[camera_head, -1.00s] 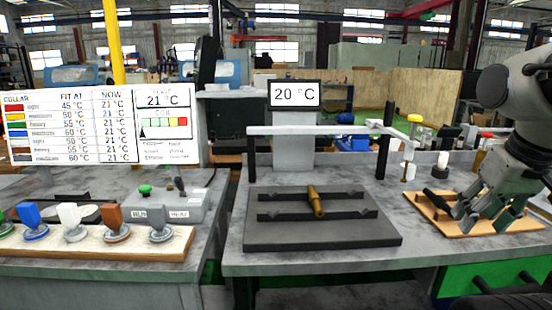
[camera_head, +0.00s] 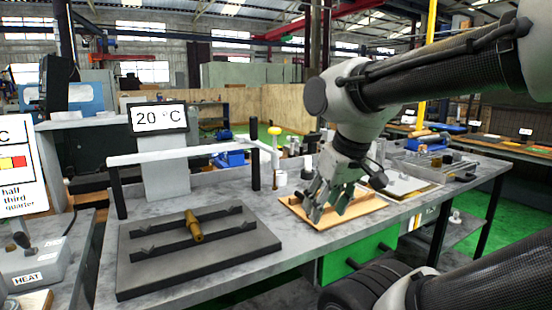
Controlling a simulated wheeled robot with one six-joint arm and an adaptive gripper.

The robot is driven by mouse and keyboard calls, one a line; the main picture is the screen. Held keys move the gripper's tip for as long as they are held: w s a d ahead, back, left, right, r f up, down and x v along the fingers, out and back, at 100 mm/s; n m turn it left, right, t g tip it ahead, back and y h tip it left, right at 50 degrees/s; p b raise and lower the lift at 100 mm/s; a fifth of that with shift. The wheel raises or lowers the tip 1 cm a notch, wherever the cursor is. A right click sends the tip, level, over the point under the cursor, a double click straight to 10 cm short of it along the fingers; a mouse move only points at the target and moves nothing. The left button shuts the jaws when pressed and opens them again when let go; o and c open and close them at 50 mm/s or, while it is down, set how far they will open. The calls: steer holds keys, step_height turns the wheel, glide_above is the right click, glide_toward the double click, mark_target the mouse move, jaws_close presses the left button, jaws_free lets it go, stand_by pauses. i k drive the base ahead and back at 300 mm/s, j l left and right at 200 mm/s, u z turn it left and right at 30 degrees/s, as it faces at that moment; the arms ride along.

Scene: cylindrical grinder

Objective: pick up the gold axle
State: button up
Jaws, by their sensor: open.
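The gold axle (camera_head: 194,226) lies across the dark slotted rack (camera_head: 150,275) on the grey bench, at the left of the view. It rests over the rack's two raised bars. My gripper (camera_head: 328,212) hangs to the right of the rack, above a wooden board (camera_head: 365,207), with its fingers pointing down and apart. It is open, and I see nothing held in it. A clear gap lies between it and the axle. Part of the board is hidden behind the fingers.
A white bar on dark posts (camera_head: 185,150) spans behind the rack, with a 20 °C display (camera_head: 158,117) above it. A yellow-topped post (camera_head: 274,131) stands behind the board. A heater box (camera_head: 35,262) is at the far left. The bench between rack and board is clear.

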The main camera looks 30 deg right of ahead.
mark_target(192, 224)
steer(key=z, duration=1.9)
steer(key=u, duration=2.05)
steer(key=i+j+u, duration=0.15)
steer(key=i+u, duration=0.25)
steer(key=i, duration=0.1)
